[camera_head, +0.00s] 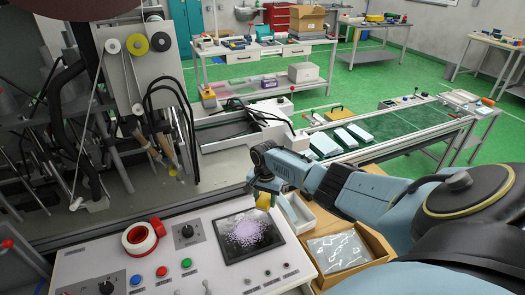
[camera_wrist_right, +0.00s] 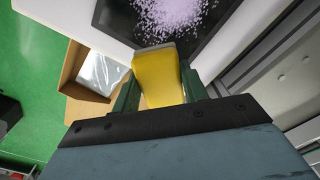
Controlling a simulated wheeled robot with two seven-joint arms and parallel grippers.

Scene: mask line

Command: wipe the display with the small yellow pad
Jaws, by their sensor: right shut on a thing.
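The display (camera_head: 248,236) is a dark screen set in the white control panel, with a patch of pale purple specks over its middle. The specks also show on the display in the right wrist view (camera_wrist_right: 205,35). My right gripper (camera_wrist_right: 160,85) is shut on the small yellow pad (camera_wrist_right: 158,77). In the head view the pad (camera_head: 264,201) shows as a bit of yellow under my right gripper (camera_head: 262,190), just beyond the display's upper right edge. I cannot tell whether the pad touches the panel. My left gripper is not in view.
A cardboard box (camera_head: 375,244) with a clear packet (camera_head: 338,252) stands right of the panel, beside a small white tray (camera_head: 301,213). Machinery stands behind at left.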

